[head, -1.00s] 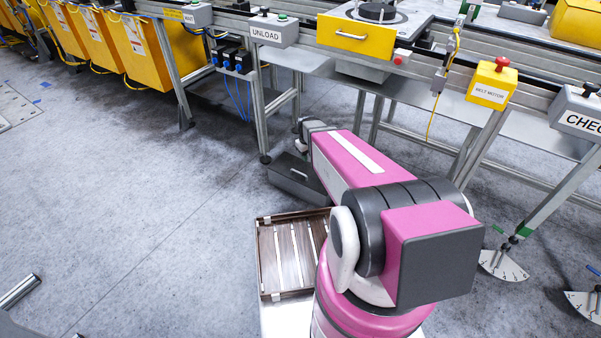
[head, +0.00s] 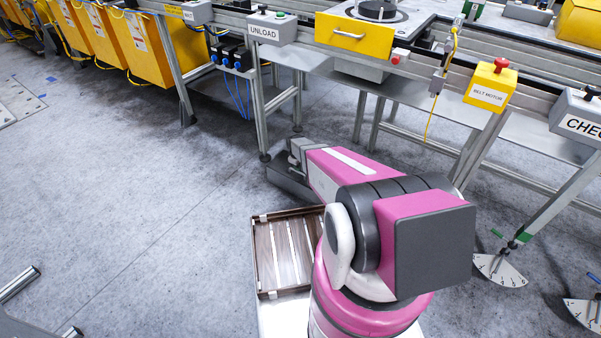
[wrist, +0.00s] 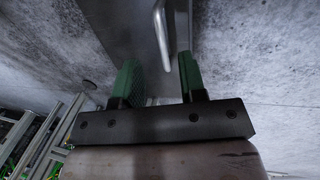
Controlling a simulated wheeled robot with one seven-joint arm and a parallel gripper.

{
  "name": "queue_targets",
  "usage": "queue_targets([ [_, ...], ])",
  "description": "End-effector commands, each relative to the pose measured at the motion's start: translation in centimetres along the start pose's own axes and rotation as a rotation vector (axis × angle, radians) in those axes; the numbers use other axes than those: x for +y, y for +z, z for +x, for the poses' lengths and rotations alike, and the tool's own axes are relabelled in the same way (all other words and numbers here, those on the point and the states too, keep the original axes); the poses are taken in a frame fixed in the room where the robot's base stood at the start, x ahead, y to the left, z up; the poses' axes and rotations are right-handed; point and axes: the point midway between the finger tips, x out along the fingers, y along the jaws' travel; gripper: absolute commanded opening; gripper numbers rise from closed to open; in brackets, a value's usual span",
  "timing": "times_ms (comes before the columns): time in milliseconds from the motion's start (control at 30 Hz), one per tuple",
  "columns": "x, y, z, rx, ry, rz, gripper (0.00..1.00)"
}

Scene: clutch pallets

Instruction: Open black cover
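The black cover (head: 282,182) is the dark top of a low box on the floor beside the conveyor's legs. In the head view my arm hides most of it. In the wrist view the dark grey cover (wrist: 118,22) lies ahead of my gripper, with a pale metal bar handle (wrist: 161,42) on it. My gripper (wrist: 158,64) has two green fingers spread apart with nothing held. The handle's end shows just ahead of the gap between the fingers, nearer the right one. Whether they touch is unclear. The cover looks shut.
A shallow brown slatted tray (head: 283,252) sits on my base. The conveyor frame with its UNLOAD box (head: 264,29) and yellow drawer (head: 354,36) stands above and behind the cover. A metal leg (head: 262,125) rises close to it.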

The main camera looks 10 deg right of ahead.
Motion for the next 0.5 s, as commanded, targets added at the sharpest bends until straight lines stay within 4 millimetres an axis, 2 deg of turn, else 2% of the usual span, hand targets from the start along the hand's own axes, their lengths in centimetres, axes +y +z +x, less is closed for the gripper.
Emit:
queue_targets([
  [33, 0.1, -0.1, 1.2, -0.002, -0.001, 0.000, 0.38],
  [233, 0.1, -0.1, 4.6, -0.001, -0.001, 0.001, 0.38],
  [333, 0.0, -0.1, 5.7, -0.001, -0.001, 0.001, 0.38],
  [500, 0.0, 0.0, 6.2, -0.001, -0.001, 0.001, 0.38],
])
